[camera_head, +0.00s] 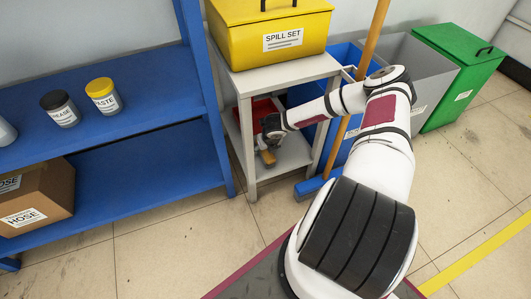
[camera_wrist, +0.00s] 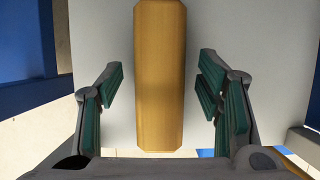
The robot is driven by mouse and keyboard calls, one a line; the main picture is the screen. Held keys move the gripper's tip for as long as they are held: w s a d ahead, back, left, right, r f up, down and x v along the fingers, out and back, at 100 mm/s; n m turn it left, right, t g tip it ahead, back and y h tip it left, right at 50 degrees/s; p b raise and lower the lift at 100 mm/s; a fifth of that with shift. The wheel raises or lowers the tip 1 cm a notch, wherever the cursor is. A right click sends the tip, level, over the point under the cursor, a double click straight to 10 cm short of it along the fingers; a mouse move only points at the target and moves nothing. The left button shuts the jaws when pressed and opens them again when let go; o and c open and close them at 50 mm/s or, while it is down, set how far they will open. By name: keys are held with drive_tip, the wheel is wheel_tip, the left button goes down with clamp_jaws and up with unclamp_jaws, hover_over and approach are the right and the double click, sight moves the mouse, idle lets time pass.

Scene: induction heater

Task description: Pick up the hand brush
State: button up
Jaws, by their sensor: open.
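The hand brush shows as a wooden block-like handle (camera_wrist: 160,75) in the wrist view, lying lengthwise between my open fingers. In the head view its tan end (camera_head: 268,157) sticks out beside my gripper (camera_head: 271,138) on the lower shelf of the grey stand. In the wrist view my gripper (camera_wrist: 160,100) has a finger on either side of the handle, with a gap on both sides. The fingers do not touch it. The brush's far end and bristles are out of view.
Blue shelving (camera_head: 110,110) stands left. A long-handled broom (camera_head: 372,35) and bins stand right.

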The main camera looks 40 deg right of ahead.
drive_tip(key=c, duration=1.3)
drive_tip(key=shift+r, duration=0.1)
drive_tip(key=shift+r+p, duration=0.6)
drive_tip(key=shift+r, duration=0.1)
drive_tip(key=p+v, duration=0.2)
drive_tip(key=shift+s+r, duration=0.15)
drive_tip(key=shift+r, duration=0.05)
drive_tip(key=s+a+p, duration=0.1)
drive_tip(key=s, duration=0.3)
drive_tip(key=s+a+p, duration=0.2)
drive_tip(key=s, duration=0.3)
drive_tip(key=s+a+r+p, duration=0.1)
drive_tip(key=s, duration=0.4)
drive_tip(key=shift+s+a, duration=0.15)
drive_tip(key=shift+a, duration=0.05)
